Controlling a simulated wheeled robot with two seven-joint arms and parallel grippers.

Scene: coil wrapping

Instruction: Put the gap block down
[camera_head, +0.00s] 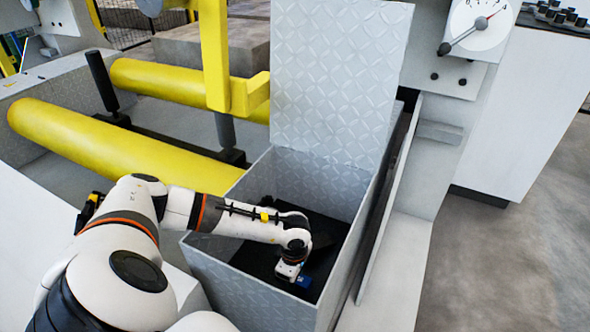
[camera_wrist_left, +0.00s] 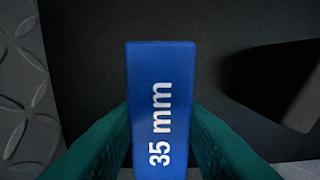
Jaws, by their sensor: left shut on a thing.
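The gap block (camera_wrist_left: 160,70) is blue with "35 mm" in white on its face. My left gripper (camera_wrist_left: 160,140) is shut on it, with a dark green finger on each side. In the head view my left arm reaches down into an open grey metal box, and a small blue part of the gap block (camera_head: 304,281) shows beside the gripper (camera_head: 292,274). The fingers are mostly hidden there by the wrist. I cannot tell whether the block touches the box floor. My right gripper is not in view.
The box (camera_head: 227,283) has patterned metal walls and a raised lid (camera_head: 340,80) at its back. Its dark floor (camera_wrist_left: 90,40) has free room. A dark block-like object (camera_wrist_left: 290,85) lies right of the gap block. Yellow rollers (camera_head: 120,145) lie left of the box.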

